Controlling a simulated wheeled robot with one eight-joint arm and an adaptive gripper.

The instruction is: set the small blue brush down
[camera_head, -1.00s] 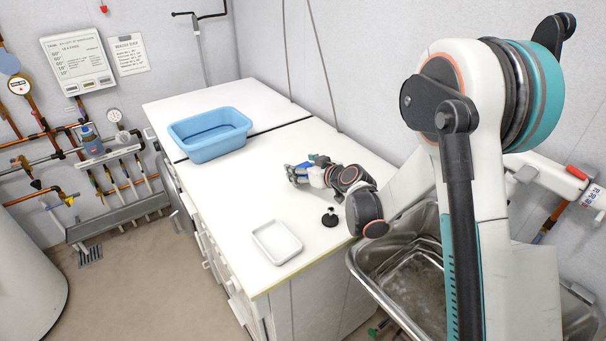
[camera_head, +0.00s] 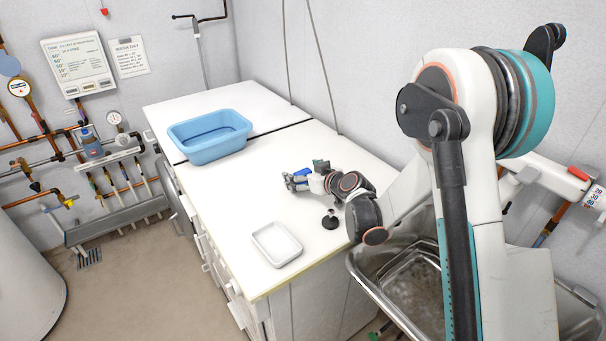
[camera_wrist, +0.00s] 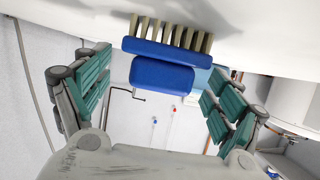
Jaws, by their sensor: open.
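The small blue brush (camera_wrist: 165,62) shows in the wrist view between my open fingers (camera_wrist: 163,78). It has a blue body and a row of pale bristles, which point at the white worktop (camera_wrist: 270,30). The bristle tips are at or very near that surface; exact contact is hard to tell. Both green-padded fingers stand apart from the brush, with a gap on each side. In the head view my gripper (camera_head: 291,182) is low over the white worktop (camera_head: 225,210), and a bit of the brush's blue (camera_head: 305,172) shows beside it.
A blue basin (camera_head: 210,137) stands at the back of the worktop. A shallow white tray (camera_head: 276,244) lies near the front edge. A small black stopper-like object (camera_head: 330,220) stands close to my wrist. A metal sink (camera_head: 400,285) is at the right. The worktop left of my gripper is clear.

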